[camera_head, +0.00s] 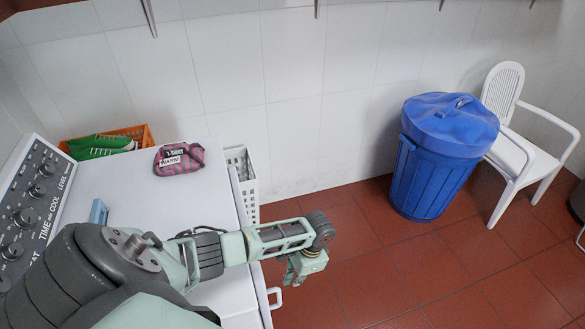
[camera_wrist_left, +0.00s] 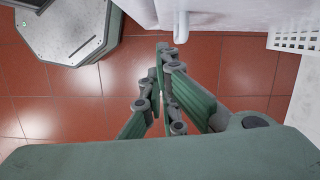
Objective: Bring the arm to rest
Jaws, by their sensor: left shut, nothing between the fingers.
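My left arm reaches in from the lower left of the head view, over the front edge of the white washing machine (camera_head: 185,200). My left gripper (camera_head: 289,278) hangs past that edge, above the red tiled floor, and points down. In the left wrist view the gripper (camera_wrist_left: 163,88) shows its fingers brought together with nothing between them. Floor tiles lie beneath it. My right gripper is in neither view.
A pink striped pouch (camera_head: 180,158) lies on the machine. An orange basket (camera_head: 145,131) with green items stands behind. A white basket (camera_head: 243,175) is beside the machine. A blue bin (camera_head: 440,160) and white chair (camera_head: 520,150) stand right. The floor between is clear.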

